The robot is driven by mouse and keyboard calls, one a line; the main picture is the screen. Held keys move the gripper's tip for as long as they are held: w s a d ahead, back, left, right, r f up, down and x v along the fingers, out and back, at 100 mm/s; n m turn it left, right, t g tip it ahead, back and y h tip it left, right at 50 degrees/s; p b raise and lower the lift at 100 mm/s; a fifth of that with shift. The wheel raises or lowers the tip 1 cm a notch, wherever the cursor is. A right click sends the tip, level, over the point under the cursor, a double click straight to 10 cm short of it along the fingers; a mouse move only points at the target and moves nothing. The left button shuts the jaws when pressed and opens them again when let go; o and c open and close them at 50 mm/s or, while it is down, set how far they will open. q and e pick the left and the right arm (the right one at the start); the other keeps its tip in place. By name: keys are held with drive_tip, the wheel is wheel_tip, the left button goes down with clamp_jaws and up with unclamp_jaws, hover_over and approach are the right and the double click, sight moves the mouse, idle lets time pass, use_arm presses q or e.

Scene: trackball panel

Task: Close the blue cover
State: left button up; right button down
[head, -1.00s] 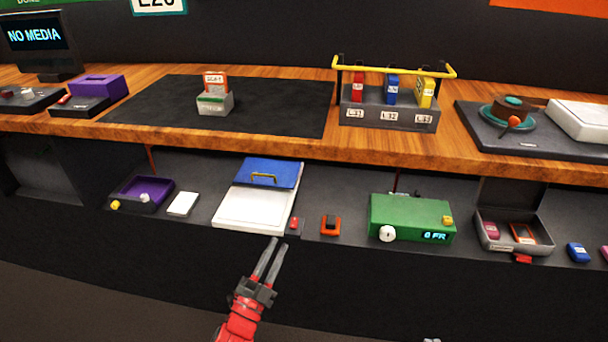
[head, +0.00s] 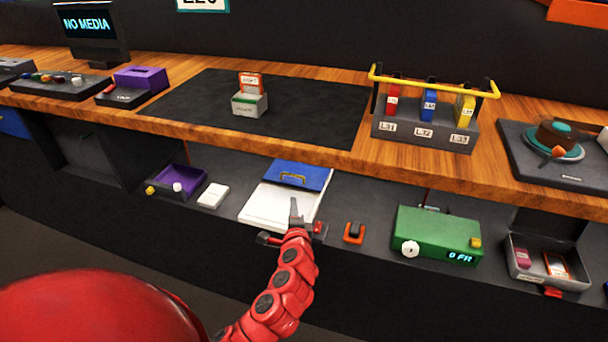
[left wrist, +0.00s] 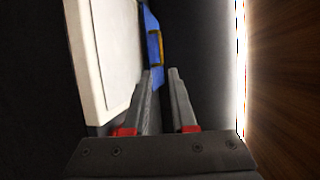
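The blue cover (head: 300,176) has a yellow handle (head: 292,177) and lies at the back of a white panel (head: 272,207) on the lower shelf, under the wooden counter. My left gripper (head: 295,204) is over the front right part of the white panel in the head view, short of the handle. The blue cover (left wrist: 152,50) and yellow handle (left wrist: 159,47) show just beyond the fingertips, and the white panel (left wrist: 105,55) is left. My right gripper is out of view.
The wooden counter (head: 330,158) overhangs the shelf closely behind. A small orange-and-black item (head: 354,233) and a green box (head: 437,235) stand to the right. A white block (head: 213,195) and a purple-lined tray (head: 177,182) stand to the left.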

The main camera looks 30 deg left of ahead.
sight(290, 175)
use_arm(q)
drive_tip(key=b+x, duration=0.3)
drive_tip(key=x, duration=1.4)
drive_tip(key=shift+a, duration=0.1)
drive_tip(key=shift+s, duration=0.1)
clamp_jaws()
idle(0.9)
